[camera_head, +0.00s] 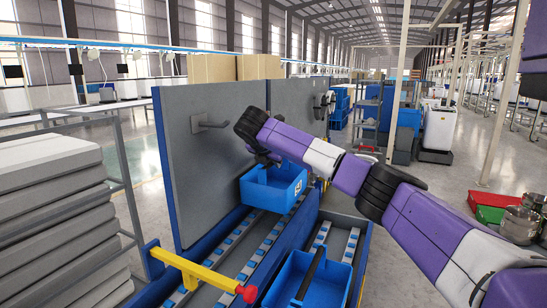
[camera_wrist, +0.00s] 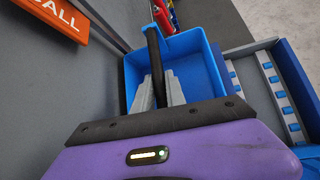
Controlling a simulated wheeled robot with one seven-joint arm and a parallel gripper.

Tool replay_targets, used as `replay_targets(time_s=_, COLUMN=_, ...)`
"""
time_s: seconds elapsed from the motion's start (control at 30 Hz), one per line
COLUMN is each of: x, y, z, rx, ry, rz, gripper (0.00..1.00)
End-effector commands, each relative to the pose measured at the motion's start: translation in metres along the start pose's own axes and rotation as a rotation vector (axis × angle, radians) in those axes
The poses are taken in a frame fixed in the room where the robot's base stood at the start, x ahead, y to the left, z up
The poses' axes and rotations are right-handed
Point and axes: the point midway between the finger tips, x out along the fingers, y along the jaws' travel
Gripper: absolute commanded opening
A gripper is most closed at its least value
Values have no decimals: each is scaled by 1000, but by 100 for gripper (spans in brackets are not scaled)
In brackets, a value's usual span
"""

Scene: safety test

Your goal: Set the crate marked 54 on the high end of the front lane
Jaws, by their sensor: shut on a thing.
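A blue open-topped crate (camera_head: 272,190) hangs from my gripper (camera_head: 262,157) above the roller lanes. A small label shows on its side, but I cannot read its number. In the wrist view the crate (camera_wrist: 205,62) lies past my gripper (camera_wrist: 160,92), which is shut on its dark handle bar (camera_wrist: 153,50). The crate looks empty. Roller lanes (camera_head: 243,262) run below it, along the grey panel. Another lane (camera_head: 352,243) lies to the right of these; I cannot tell which end is high.
A second blue crate (camera_head: 325,280) with a dark handle stands on the right-hand lane, close to me. A yellow bar (camera_head: 195,268) with a red tip crosses the near end of the left lane. A grey panel (camera_head: 205,150) with a hook stands behind. Stacked grey slabs (camera_head: 50,220) fill the left.

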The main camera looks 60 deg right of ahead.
Motion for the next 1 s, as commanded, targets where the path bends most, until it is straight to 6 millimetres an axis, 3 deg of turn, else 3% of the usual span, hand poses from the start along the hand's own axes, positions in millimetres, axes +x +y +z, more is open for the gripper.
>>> replay_targets(time_s=0.5, x=25, y=-8, z=-29, rx=0, ry=-2, rz=1, gripper=0)
replay_targets(time_s=0.97, x=28, y=-8, z=-33, rx=0, ry=-1, rz=1, gripper=0)
replay_targets(time_s=1.0, x=28, y=-8, z=-33, rx=0, ry=-1, rz=1, gripper=22)
